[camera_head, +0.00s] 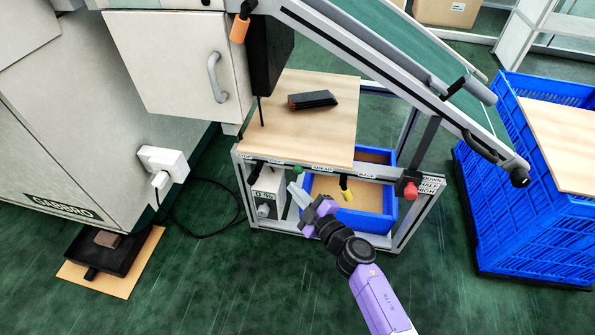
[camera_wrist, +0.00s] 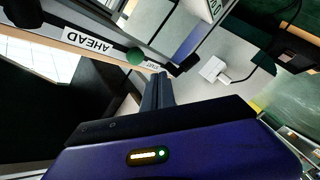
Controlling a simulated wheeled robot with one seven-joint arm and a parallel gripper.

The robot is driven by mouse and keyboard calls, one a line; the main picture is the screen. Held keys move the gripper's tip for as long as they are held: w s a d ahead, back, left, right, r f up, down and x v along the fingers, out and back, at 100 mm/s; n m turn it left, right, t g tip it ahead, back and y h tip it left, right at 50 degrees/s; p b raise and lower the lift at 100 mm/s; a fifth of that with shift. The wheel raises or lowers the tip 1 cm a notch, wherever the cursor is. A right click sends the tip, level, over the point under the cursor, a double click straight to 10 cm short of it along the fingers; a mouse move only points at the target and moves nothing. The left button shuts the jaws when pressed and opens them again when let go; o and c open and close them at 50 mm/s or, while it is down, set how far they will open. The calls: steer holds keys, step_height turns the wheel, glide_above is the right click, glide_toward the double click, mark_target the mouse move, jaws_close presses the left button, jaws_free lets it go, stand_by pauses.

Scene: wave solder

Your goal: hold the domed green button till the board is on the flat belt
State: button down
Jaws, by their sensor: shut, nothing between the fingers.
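The domed green button (camera_head: 298,170) sits on the front rail of the bench, by the AHEAD label. It also shows in the wrist view (camera_wrist: 135,56). My gripper (camera_head: 292,187) is shut and empty just below and left of the button in the head view. In the wrist view the closed fingertips (camera_wrist: 159,75) show a small gap from the button in the picture; contact is not evident. A sloping conveyor with a green belt (camera_head: 400,47) runs above the bench. I cannot make out a circuit board on it.
A yellow control (camera_head: 346,190) and a red button (camera_head: 408,190) share the front rail. A blue bin (camera_head: 372,219) sits below the wooden bench top (camera_head: 335,135), which carries a dark object (camera_head: 312,99). A blue crate (camera_head: 500,190) stands right; a cabinet (camera_head: 170,70) stands left.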

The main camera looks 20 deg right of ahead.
steer(key=shift+s+a, duration=0.7)
steer(key=shift+s, duration=0.35)
steer(key=s+r+m+t, duration=0.2)
steer(key=s+r, duration=0.2)
steer(key=r, duration=0.3)
steer(key=s+r+m+g+h, duration=0.1)
steer(key=s+r+m, duration=0.2)
steer(key=s, duration=1)
steer(key=s+r+m+g+h, duration=0.1)
steer(key=s+r+m+g, duration=0.2)
steer(key=s, duration=0.9)
steer(key=s+r+m+h, duration=0.1)
steer(key=s+r+m, duration=0.25)
steer(key=s, duration=0.95)
step_height(320, 180, up, 25)
steer(key=p, duration=2.5)
steer(key=shift+w+d+p, duration=0.2)
steer(key=shift+w+p, duration=0.15)
